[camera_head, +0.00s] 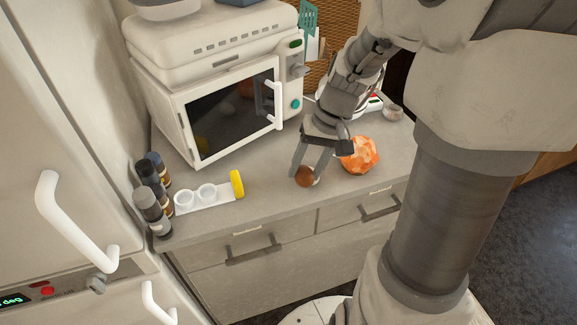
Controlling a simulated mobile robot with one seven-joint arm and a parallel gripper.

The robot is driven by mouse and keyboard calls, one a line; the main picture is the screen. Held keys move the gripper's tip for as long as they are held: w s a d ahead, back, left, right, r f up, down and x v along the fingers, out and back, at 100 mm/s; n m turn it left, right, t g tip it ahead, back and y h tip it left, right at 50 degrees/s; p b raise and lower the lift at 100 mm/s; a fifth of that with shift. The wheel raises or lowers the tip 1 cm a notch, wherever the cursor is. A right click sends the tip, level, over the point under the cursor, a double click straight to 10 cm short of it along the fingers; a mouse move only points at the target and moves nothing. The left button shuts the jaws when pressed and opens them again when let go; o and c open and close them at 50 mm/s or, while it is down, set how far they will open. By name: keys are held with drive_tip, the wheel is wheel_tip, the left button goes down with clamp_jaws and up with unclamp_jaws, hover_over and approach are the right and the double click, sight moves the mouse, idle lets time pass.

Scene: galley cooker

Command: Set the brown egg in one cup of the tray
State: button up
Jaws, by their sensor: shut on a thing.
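The brown egg (304,177) is between the fingertips of my gripper (307,173), which is shut on it near the counter's front edge. I cannot tell whether the egg touches the counter. The tray (219,199) is a small white piece with round cups, lying on the counter to the left of my gripper. A yellow piece (237,184) stands at the tray's right end.
Several dark bottles (153,196) stand left of the tray. A white oven (205,115) stands behind it. A crumpled orange thing (360,155) lies right of my gripper. The counter (268,190) is clear between the egg and the yellow piece.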

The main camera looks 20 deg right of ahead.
drive_tip(key=shift+s+d+r, duration=0.3)
drive_tip(key=shift+s+r, duration=0.25)
drive_tip(key=shift+s, duration=0.05)
drive_tip(key=shift+a+r, duration=0.2)
drive_tip(key=shift+r, duration=0.05)
drive_tip(key=w+a, duration=0.4)
drive_tip(key=a, duration=0.4)
drive_tip(key=w+a+f+p, duration=0.1)
drive_tip(key=w+a, duration=0.3)
drive_tip(key=a, duration=0.5)
drive_tip(key=w+a+p, duration=0.1)
drive_tip(key=w+a, duration=0.2)
drive_tip(key=a, duration=0.6)
drive_tip(key=shift+w+a+f, duration=0.25)
drive_tip(key=shift+w+f, duration=0.15)
drive_tip(key=shift+f, duration=0.1)
drive_tip(key=shift+f+b, duration=1.25)
drive_tip(key=shift+f, duration=0.7)
drive_tip(key=shift+f+b, duration=1.1)
drive_tip(key=shift+f, duration=0.45)
